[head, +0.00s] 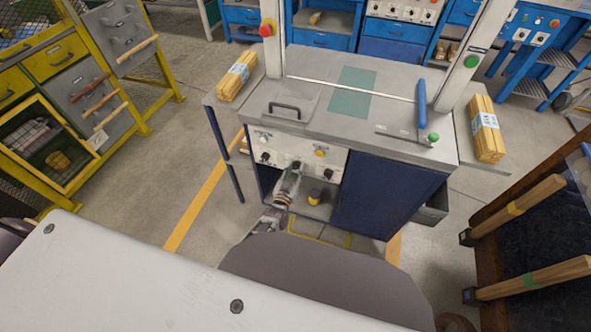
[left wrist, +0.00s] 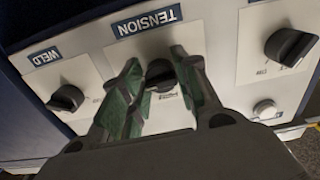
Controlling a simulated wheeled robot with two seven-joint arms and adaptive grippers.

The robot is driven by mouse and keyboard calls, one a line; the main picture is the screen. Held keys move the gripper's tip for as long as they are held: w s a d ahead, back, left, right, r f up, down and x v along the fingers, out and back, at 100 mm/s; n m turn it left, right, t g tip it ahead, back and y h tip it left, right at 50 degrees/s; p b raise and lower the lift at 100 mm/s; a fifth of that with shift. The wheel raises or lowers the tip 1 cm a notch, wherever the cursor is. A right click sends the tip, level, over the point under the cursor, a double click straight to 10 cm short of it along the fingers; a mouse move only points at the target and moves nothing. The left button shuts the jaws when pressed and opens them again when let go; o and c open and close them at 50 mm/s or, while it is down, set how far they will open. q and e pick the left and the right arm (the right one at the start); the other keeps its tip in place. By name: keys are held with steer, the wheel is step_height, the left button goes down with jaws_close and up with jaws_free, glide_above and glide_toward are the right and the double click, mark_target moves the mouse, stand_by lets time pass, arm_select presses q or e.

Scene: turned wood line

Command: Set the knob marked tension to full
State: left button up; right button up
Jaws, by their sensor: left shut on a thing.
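The tension knob (left wrist: 161,78) is black, on a pale plate under a blue TENSION label (left wrist: 147,20) in the left wrist view. My left gripper (left wrist: 158,66) has its green-padded fingers on both sides of this knob and is shut on it. The fingers cover part of the plate, and I cannot read the knob's setting. In the head view my left gripper (head: 295,166) reaches the white control panel (head: 308,158) on the front of the grey machine (head: 320,100) and hides the knob. My right gripper is not in view.
A weld knob (left wrist: 66,98) and another black knob (left wrist: 290,46) flank the tension knob. A pale round button (left wrist: 265,108) sits below the right one. Bundles of wood strips (head: 487,130) lie on the side shelves.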

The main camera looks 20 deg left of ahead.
arm_select(q)
steer(key=shift+m, duration=0.3)
steer(key=o, duration=1)
steer(key=shift+s, duration=0.2)
steer(key=shift+s+a, duration=0.2)
steer(key=shift+s, duration=5.6)
